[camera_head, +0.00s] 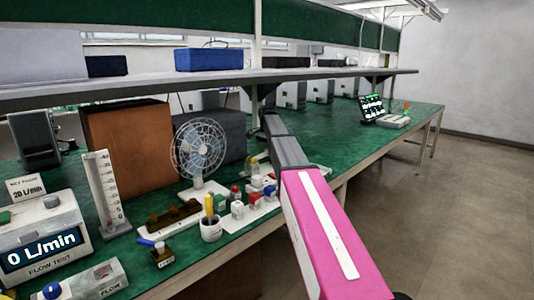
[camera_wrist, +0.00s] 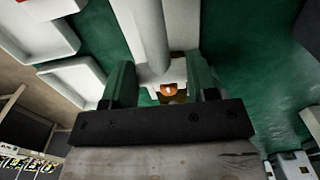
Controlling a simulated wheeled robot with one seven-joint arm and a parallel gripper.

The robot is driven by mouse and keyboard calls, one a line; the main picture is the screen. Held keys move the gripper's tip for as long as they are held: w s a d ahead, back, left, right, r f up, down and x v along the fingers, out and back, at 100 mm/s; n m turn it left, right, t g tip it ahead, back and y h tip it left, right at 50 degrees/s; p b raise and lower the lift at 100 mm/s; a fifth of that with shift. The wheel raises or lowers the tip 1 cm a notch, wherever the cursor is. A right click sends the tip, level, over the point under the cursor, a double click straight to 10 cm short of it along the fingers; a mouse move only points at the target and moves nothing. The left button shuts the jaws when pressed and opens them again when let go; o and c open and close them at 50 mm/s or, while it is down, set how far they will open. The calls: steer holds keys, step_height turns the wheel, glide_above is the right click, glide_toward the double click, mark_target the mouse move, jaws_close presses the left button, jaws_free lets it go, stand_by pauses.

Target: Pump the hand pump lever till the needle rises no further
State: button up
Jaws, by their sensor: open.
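In the wrist view my gripper (camera_wrist: 161,74) has its two green-sided fingers apart. A white rounded bar (camera_wrist: 146,35) runs from the top of the picture into the space between and beyond them. I cannot tell whether it is the pump lever or whether the fingers touch it. A small orange part (camera_wrist: 169,89) shows low between the fingers. In the head view my pink and grey arm reaches over the bench, and I cannot make out my fingertips. No gauge needle can be made out in either view.
The green bench (camera_head: 335,125) holds a fan (camera_head: 198,148), a brown box (camera_head: 127,150), a pen cup (camera_head: 210,230) and a flow test box (camera_head: 42,235) reading 0 L/min. A shelf (camera_head: 200,84) runs above. The floor (camera_head: 430,210) at right is clear.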

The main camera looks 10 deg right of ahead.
mark_target(263, 153)
steer(key=shift+f, duration=0.75)
jaws_close()
steer(key=shift+r, duration=0.15)
steer(key=shift+s+a+r+t+h, duration=0.15)
steer(key=shift+r+t+h, duration=0.2)
steer(key=shift+r+h, duration=0.15)
steer(key=shift+s+a+r+t+h, duration=0.15)
steer(key=shift+a+r+t+h, duration=0.05)
steer(key=shift+r+t+h, duration=0.25)
steer(key=shift+s+a+r+t+h, duration=0.15)
steer(key=shift+r+t+h, duration=0.15)
steer(key=shift+r+h, duration=0.2)
steer(key=shift+s+a+r+t+h, duration=0.2)
steer(key=shift+a+r+t+h, duration=0.1)
steer(key=shift+r+t+h, duration=0.3)
steer(key=shift+s+a+r+t+h, duration=0.25)
steer(key=shift+r+h, duration=0.2)
steer(key=shift+h, duration=0.3)
steer(key=shift+a, duration=0.1)
